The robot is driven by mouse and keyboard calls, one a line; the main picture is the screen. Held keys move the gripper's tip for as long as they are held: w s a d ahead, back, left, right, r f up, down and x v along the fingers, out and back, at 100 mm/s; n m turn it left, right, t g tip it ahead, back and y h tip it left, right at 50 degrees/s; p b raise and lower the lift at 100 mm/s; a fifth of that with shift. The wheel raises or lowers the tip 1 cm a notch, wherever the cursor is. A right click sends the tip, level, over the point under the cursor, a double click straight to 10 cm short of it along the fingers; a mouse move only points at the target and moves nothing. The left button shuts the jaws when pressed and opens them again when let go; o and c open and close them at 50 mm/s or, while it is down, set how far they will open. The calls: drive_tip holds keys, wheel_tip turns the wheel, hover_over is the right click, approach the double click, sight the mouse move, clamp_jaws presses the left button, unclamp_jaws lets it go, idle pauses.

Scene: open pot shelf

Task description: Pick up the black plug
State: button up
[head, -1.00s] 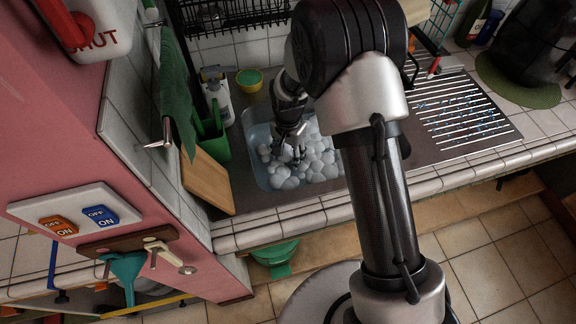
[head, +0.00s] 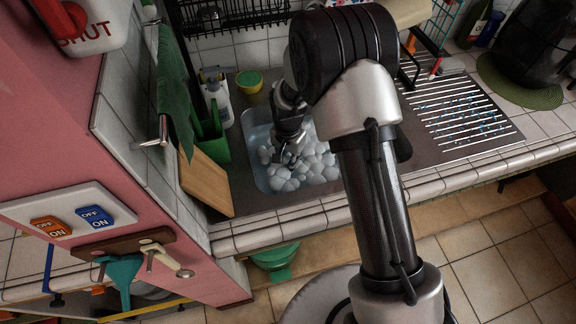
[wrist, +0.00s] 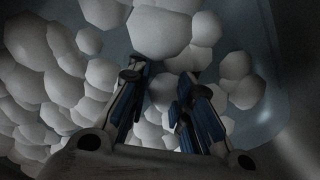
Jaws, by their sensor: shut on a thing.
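My gripper (head: 284,160) reaches down into the sink (head: 258,135), its fingertips among the white foam balls. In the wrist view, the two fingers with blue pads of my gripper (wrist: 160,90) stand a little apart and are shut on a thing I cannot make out. White foam balls (wrist: 85,75) crowd around and beyond the fingers. I cannot pick out the black plug in either view; foam and the fingers hide what lies between and below the tips.
A green container (head: 213,138), a wooden board (head: 206,183) and a white bottle (head: 219,98) stand left of the sink. A yellow-green bowl (head: 249,81) is behind it. A ridged drainer (head: 462,112) lies to the right. The tiled counter edge (head: 290,222) runs in front.

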sight(288, 161)
clamp_jaws()
wheel_tip(288, 161, up, 10)
drive_tip(key=p, duration=0.3)
idle(0.4)
